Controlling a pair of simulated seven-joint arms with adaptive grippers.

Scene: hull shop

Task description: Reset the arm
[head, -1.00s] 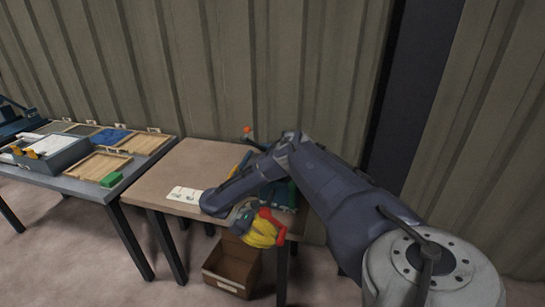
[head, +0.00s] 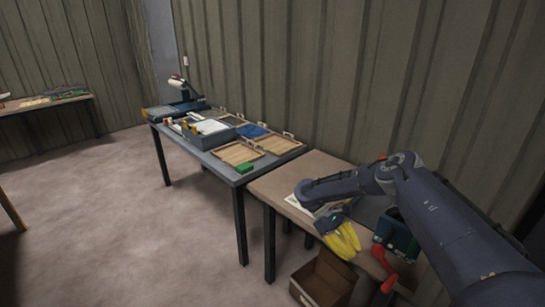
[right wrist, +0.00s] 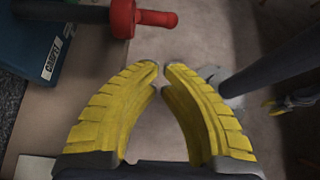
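My right gripper (head: 349,253) has yellow ribbed fingers and hangs at the front edge of the brown table (head: 272,186), pointing down. In the right wrist view its fingertips (right wrist: 162,65) nearly meet, with a thin gap and nothing held between them. My right arm (head: 450,220) is bent at the elbow and reaches in from the right over the table.
A red handle (head: 383,268) sticks out close to the right gripper; it also shows in the right wrist view (right wrist: 122,18). A blue labelled case (right wrist: 28,45) is nearby. An open brown box (head: 322,279) stands below. The grey table (head: 240,178) with trays is left; floor beyond is clear.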

